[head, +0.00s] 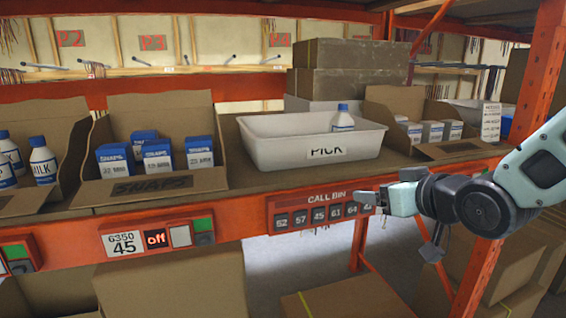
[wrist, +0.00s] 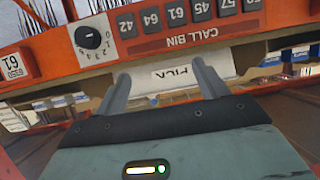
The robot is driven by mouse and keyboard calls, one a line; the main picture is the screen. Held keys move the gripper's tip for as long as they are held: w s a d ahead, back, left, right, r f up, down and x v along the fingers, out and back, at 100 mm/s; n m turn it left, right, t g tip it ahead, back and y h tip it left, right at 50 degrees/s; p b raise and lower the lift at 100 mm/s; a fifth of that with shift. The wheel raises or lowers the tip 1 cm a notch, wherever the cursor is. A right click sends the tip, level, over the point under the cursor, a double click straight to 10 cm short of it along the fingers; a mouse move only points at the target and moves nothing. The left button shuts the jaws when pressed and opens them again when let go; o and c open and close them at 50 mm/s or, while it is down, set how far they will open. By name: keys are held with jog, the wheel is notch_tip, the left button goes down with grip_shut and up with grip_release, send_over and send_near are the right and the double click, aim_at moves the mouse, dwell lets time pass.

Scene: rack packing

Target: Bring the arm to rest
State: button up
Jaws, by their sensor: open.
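My gripper (head: 375,198) is at the right in the head view, in front of the orange shelf beam and below the level of the white pick bin. My arm reaches in from the right edge. In the wrist view, the two fingers of my gripper (wrist: 161,80) are apart with nothing held between them. The wrist view is upside down and shows the call bin panel (wrist: 185,38) close ahead. The same call bin panel (head: 322,213) shows just left of my gripper in the head view.
The white pick bin (head: 262,158) on the shelf holds a white bottle with a blue cap (head: 342,118). A snaps box (head: 150,190) and milk bottles (head: 42,160) stand to its left. An orange upright (head: 540,75) rises close to my arm. Cardboard boxes (head: 352,298) stand below.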

jog(key=s+a+f+n+g+h+b, duration=0.1)
jog(key=s+a+f+g+b, duration=0.15)
jog(key=s+f, duration=0.4)
jog(key=s+a+f+n+g+h+b, duration=0.1)
jog(key=s+a+f+g+b, duration=0.2)
jog(key=s+f, duration=0.35)
jog(key=s+f+g+h+b, duration=0.1)
jog(key=s+f+g, duration=0.2)
jog(key=s, duration=0.4)
jog(key=s+f+n+g+h+b, duration=0.1)
jog(key=s+f+g, duration=0.1)
jog(key=s+g, duration=0.2)
jog(key=s, duration=0.3)
jog(key=shift+s+d+f+n+b, duration=0.3)
jog(key=shift+d+f+b, duration=0.05)
jog(key=shift+f+b, duration=0.05)
